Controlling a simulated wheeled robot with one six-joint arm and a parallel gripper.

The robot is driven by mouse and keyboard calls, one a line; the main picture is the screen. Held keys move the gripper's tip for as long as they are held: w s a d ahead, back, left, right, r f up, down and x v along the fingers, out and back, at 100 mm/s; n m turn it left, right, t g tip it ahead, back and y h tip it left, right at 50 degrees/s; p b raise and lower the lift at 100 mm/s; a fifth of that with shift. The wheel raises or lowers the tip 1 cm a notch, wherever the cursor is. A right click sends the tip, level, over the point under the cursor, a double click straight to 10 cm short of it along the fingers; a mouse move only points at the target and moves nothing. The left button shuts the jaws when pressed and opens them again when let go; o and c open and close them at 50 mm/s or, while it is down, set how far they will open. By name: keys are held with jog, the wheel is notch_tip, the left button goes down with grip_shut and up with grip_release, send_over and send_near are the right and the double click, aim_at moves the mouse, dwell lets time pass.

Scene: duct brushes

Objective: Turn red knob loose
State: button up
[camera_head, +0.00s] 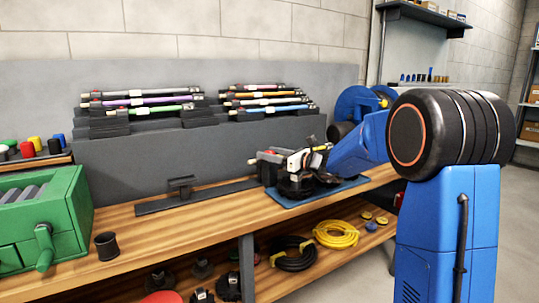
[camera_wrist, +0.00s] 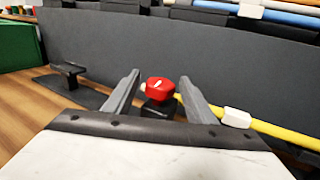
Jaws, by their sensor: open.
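My gripper (camera_wrist: 159,77) is open, with one grey finger on each side of the knob. Gaps show between the knob and both fingers, so they do not appear to touch it. In the head view my gripper (camera_head: 291,160) is at the black fixture on the blue mat (camera_head: 318,193). A small bit of the red knob (camera_head: 269,153) shows there, and the rest is hidden.
A black stand (camera_wrist: 70,72) is to the left. A grey panel with brush racks (camera_head: 225,135) rises behind. A green machine (camera_head: 45,215) and a dark cup (camera_head: 107,246) stand at the bench's left.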

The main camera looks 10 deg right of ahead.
jog(key=shift+w+a, duration=0.15)
jog(key=shift+w, duration=0.05)
jog(key=c, duration=1)
jog(key=shift+c, duration=0.2)
jog(key=shift+n+g+y, duration=0.3)
jog(key=shift+y, duration=0.1)
jog(key=n+g+y, duration=0.2)
jog(key=g, duration=0.1)
jog(key=shift+n+y, duration=0.3)
jog(key=shift+n, duration=0.1)
jog(key=n+g+y, duration=0.2)
jog(key=g, duration=0.2)
jog(key=shift+f+n, duration=0.1)
jog(key=shift+n, duration=0.3)
jog(key=n+g, duration=0.2)
jog(key=g, duration=0.2)
jog(key=n+g, duration=0.3)
jog(key=g, duration=0.2)
jog(key=shift+n+y, duration=0.3)
